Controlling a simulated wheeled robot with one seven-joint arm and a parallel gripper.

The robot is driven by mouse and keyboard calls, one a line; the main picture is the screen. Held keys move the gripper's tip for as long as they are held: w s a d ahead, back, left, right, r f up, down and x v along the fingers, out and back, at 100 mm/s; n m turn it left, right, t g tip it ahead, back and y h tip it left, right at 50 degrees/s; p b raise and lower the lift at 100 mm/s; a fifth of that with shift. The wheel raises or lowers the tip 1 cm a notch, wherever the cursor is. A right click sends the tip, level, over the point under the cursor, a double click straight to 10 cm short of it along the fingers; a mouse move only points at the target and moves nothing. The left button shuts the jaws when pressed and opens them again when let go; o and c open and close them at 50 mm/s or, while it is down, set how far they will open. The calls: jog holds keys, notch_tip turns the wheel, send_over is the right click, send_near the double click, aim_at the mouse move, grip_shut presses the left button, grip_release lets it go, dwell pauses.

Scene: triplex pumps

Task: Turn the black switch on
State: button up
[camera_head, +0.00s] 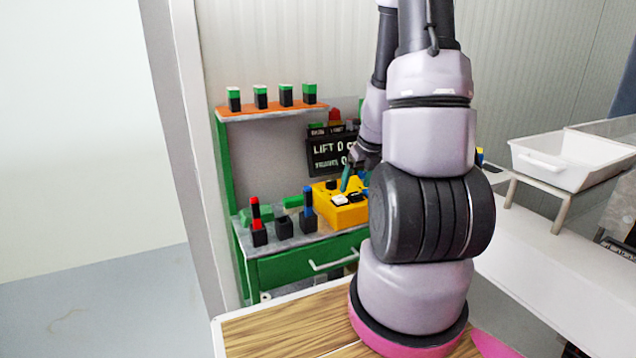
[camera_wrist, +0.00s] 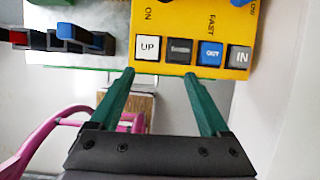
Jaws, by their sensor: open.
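The yellow control box (camera_head: 346,216) stands on the green workbench. In the wrist view the box (camera_wrist: 187,58) shows a white UP button (camera_wrist: 147,46), a dark button (camera_wrist: 180,49), a blue OUT button (camera_wrist: 210,53) and a grey IN button (camera_wrist: 240,56). A black knob, likely the black switch (camera_wrist: 168,2), is cut off at the top edge, near the printed word ON. My gripper (camera_wrist: 158,74) is open, with its two teal fingers apart and nothing between them. Its tips show near the box's button edge. In the head view my gripper (camera_head: 354,179) is partly hidden by my arm.
Red, black and blue-topped holders (camera_head: 283,228) stand on the bench left of the box. A dark display (camera_head: 325,152) stands behind it. An orange shelf (camera_head: 272,111) carries several green-topped blocks. A white tray (camera_head: 572,158) is at right.

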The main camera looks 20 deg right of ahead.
send_over(332, 181)
jog(key=s, duration=0.2)
jog(key=shift+w, duration=0.15)
jog(key=x, duration=0.3)
jog(key=shift+d, duration=0.15)
jog(key=shift+x, duration=0.95)
grip_shut()
